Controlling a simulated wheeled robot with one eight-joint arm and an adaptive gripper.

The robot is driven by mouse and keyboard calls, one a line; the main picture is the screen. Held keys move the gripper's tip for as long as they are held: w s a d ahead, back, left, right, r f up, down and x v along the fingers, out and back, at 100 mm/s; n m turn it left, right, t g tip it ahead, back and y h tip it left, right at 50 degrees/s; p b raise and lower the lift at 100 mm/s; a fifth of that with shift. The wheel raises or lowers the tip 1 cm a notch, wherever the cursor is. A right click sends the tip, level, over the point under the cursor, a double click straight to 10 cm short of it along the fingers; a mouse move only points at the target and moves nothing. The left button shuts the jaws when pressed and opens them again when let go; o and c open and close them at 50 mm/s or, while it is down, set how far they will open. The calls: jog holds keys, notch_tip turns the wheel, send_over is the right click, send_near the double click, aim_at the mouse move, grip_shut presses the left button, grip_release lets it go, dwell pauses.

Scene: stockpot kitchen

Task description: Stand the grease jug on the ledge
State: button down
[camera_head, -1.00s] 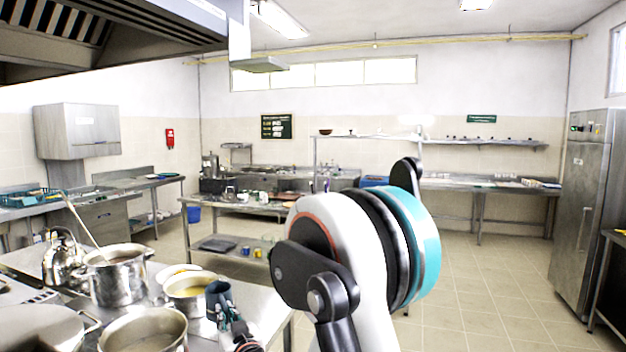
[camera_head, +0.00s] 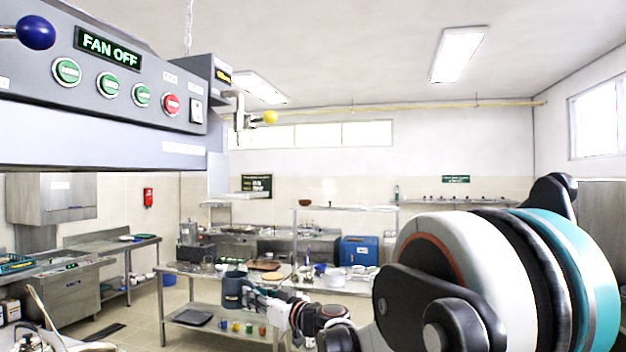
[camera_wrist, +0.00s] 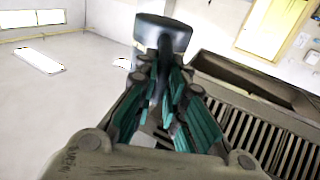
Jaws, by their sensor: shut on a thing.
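The grease jug (camera_head: 234,290) is a dark blue-grey vessel, roughly upright in the head view. My gripper (camera_head: 256,300) is shut on its right side, where the handle is. In the wrist view the jug (camera_wrist: 163,32) lies beyond my teal fingers (camera_wrist: 165,95), which close around its dark handle. What the jug holds is hidden.
The hood's control panel (camera_head: 130,85), with buttons, a blue knob (camera_head: 36,32) and a yellow-tipped lever (camera_head: 268,117), fills the upper left. Hood slats (camera_wrist: 265,135) show at right in the wrist view. A steel table (camera_head: 190,334) stands behind the jug.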

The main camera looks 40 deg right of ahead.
jog(key=s+d+r+n+y+p, duration=0.1)
jog(key=s+d+r+p, duration=0.3)
jog(key=r, duration=0.7)
jog(key=s+d+r+g+y+p, duration=0.15)
jog(key=s+r+p, duration=0.35)
jog(key=r, duration=0.6)
jog(key=s+d+r+n+t+y+p, duration=0.1)
jog(key=s+d+r+p, duration=0.3)
jog(key=r, duration=0.7)
jog(key=f+x, duration=0.3)
jog(key=x, duration=1.3)
jog(key=shift+w+d, duration=0.25)
jog(key=shift+w, duration=0.35)
jog(key=shift+s+f+g+b, duration=0.15)
jog(key=shift+f+g+b, duration=0.1)
jog(key=shift+f+b, duration=0.2)
jog(key=c, duration=1.8)
grip_release()
jog(key=shift+o, duration=1.1)
jog(key=shift+w, duration=0.2)
